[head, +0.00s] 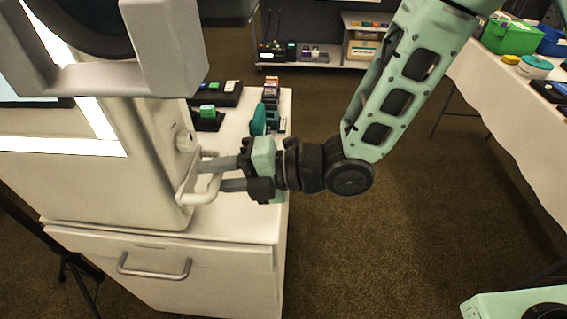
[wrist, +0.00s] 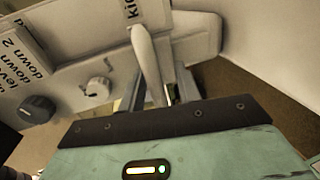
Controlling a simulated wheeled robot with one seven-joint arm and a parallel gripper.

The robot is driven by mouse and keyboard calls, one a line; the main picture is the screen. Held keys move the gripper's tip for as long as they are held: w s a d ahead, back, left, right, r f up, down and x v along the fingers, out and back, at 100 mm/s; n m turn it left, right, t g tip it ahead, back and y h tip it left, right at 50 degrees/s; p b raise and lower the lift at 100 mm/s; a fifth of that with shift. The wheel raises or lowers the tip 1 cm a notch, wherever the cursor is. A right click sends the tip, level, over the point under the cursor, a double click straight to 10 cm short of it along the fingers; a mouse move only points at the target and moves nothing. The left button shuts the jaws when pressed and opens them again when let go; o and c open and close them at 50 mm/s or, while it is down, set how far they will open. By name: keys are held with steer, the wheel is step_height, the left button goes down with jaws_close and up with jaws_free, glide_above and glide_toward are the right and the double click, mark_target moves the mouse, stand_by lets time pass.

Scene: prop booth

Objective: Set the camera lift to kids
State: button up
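The white lever (head: 205,196) sticks out from the side of the pale booth column (head: 150,150) in the head view. In the wrist view the lever (wrist: 147,58) runs down between my fingers, its upper end beside a partly cut-off label (wrist: 130,10) starting "ki". My gripper (head: 208,174) reaches the lever from the right. Its two fingers are apart, one on each side of the lever in the wrist view (wrist: 160,88). I see room between lever and fingers, and no clear grip. The lever's lower end is hidden behind my gripper body.
A cabinet with a drawer handle (head: 153,268) stands below. Small props (head: 208,115) lie behind my gripper.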

steer(key=p+v, duration=0.9)
steer(key=v, duration=0.8)
steer(key=shift+d, duration=0.2)
steer(key=shift+w, duration=0.1)
